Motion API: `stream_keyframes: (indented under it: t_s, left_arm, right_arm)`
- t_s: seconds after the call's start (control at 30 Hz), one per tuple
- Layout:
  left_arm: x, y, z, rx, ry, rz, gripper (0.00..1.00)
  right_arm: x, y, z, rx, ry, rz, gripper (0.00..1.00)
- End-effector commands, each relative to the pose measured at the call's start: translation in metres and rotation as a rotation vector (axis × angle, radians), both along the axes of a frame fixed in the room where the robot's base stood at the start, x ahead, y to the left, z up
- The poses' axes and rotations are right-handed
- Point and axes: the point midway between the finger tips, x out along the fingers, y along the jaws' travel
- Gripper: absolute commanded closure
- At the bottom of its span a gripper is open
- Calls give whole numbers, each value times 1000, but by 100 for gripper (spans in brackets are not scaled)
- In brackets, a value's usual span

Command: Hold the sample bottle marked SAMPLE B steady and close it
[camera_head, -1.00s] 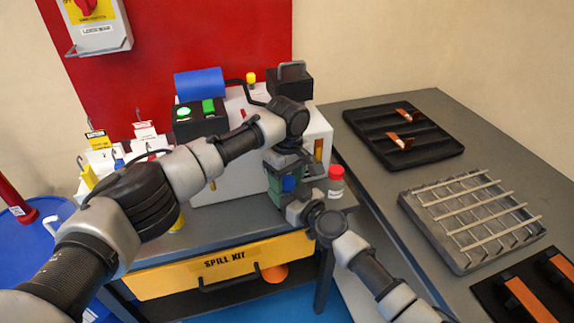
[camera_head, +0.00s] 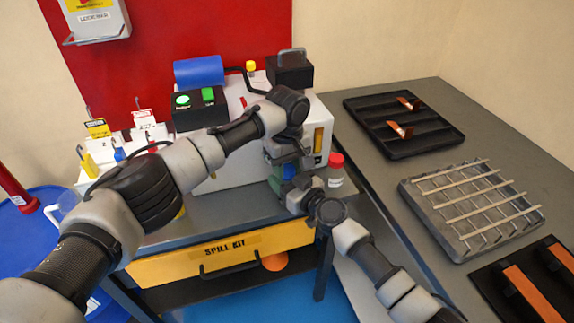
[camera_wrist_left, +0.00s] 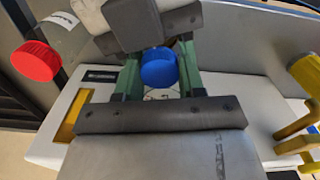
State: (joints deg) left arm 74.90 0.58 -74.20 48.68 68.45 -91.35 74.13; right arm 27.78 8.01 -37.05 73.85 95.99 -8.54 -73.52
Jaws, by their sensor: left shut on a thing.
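My left gripper (camera_head: 284,160) comes down from above at the right front of the white cabinet. In the left wrist view its green fingers (camera_wrist_left: 158,80) stand either side of a blue cap (camera_wrist_left: 158,68), shut on it. The sample bottle under the cap is hidden, and no SAMPLE B marking is readable. I cannot tell whether the cap is seated. My right gripper (camera_head: 296,190) reaches in from the lower right, close under the left one; its dark body also shows in the left wrist view (camera_wrist_left: 140,25). Its fingertips are hidden.
A red-capped bottle (camera_head: 335,170) stands close to the right of both grippers. It also shows in the left wrist view (camera_wrist_left: 36,62). The white cabinet (camera_head: 318,118) is just behind. A grey bench (camera_head: 385,180) with trays lies right; yellow hooks (camera_wrist_left: 295,125) are near the left gripper.

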Motion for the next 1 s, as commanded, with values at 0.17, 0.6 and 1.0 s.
stream_keyframes:
  t_s: [0.17,0.6,1.0]
  left_arm:
    - [0,1,0,1,2,-75,89]
    - [0,1,0,1,0,-71,35]
    - [0,0,26,-1,-2,-71,35]
  right_arm:
    - [0,0,0,1,1,0,100]
    - [0,0,0,0,0,-1,100]
    - [0,0,0,0,0,0,100]
